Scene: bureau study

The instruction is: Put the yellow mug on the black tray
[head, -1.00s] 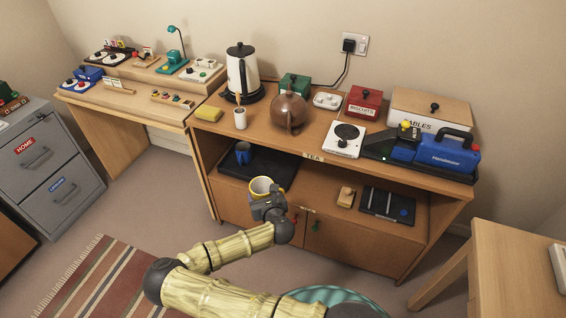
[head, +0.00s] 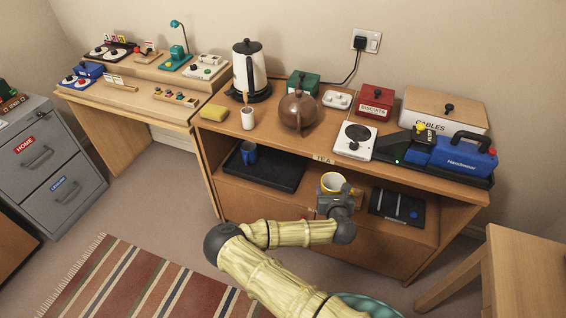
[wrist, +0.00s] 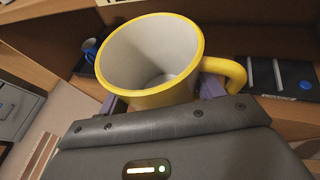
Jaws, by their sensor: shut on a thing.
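The yellow mug (head: 333,182) is yellow outside and pale inside. It is upright and empty, and its open mouth and handle show large in the wrist view (wrist: 150,62). My gripper (head: 334,196) is shut on the mug, with a finger on either side of its lower body in the wrist view. The gripper is at the front of the lower shelf, right of the black tray (head: 283,174). The tray lies on the left part of that shelf and carries a blue mug (head: 249,153). Its right part is bare.
A black panel with a blue button (head: 397,207) lies right of my gripper on the lower shelf. A wooden block is partly hidden behind the yellow mug. The tea counter (head: 325,158) overhangs the shelf, with a kettle (head: 248,72), teapot (head: 297,110) and hot plate (head: 355,141) above.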

